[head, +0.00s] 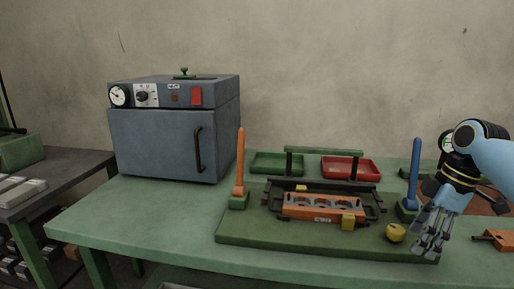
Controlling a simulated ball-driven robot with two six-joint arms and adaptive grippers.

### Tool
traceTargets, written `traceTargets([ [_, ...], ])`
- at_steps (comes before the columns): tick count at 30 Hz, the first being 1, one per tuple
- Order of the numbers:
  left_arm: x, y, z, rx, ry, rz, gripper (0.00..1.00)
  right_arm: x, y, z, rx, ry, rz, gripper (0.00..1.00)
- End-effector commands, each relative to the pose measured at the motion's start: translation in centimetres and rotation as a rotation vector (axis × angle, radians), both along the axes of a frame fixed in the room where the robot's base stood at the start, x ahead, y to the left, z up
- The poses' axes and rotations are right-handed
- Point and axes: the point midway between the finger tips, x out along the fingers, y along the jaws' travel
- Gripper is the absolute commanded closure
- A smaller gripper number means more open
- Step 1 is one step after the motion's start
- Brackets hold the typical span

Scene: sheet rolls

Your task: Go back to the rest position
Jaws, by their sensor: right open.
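My right gripper (432,236) is open and empty. It points down over the right front corner of the dark green fixture board (260,240), just right of a yellow knob (395,232). Its arm comes in from the right edge. My left gripper is not in view. An orange block with round holes (322,207) sits in a dark frame on the board. An upright orange post (240,165) stands at the board's left, and a blue post (415,175) stands at its right, close to my right gripper.
A grey oven (165,145) with a closed door stands on the green table (130,225) at left. A green tray (277,163) and a red tray (350,169) lie behind the board. A side bench (60,180) is at far left. The table's front left is clear.

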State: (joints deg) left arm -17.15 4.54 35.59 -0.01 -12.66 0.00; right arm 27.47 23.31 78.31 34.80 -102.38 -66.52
Motion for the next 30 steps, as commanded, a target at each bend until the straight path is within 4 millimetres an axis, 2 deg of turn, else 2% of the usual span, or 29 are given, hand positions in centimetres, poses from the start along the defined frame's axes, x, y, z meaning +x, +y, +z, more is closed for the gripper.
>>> traceTargets([
  [1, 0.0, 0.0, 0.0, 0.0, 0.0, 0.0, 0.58, -2.6, 1.6, -2.4, -0.031, 0.013, -0.057, 0.37],
  [3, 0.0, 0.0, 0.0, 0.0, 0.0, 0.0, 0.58, -6.0, 3.4, -4.7, -0.072, 0.014, -0.165, 0.37],
  [5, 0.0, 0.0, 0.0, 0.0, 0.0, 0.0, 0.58, -9.2, 4.9, -6.1, -0.098, 0.007, -0.269, 0.37],
  [6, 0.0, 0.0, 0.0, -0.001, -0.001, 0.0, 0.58, -11.3, 5.8, -6.6, -0.109, -0.003, -0.34, 0.37],
  [9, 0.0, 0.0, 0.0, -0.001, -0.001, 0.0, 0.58, -15.5, 7.4, -7.0, -0.121, -0.028, -0.494, 0.37],
  [12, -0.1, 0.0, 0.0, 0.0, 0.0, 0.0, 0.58, -18.7, 8.4, -6.5, -0.119, -0.051, -0.619, 0.37],
  [18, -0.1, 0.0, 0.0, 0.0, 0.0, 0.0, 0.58, -23.5, 9.4, -4.9, -0.103, -0.088, -0.816, 0.37],
  [28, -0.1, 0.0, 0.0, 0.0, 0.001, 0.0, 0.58, -28.9, 9.8, -1.5, -0.072, -0.136, -1.068, 0.37],
  [30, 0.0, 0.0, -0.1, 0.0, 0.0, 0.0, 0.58, -28.3, 9.6, -3.2, -0.077, -0.13, -1.073, 0.37],
])
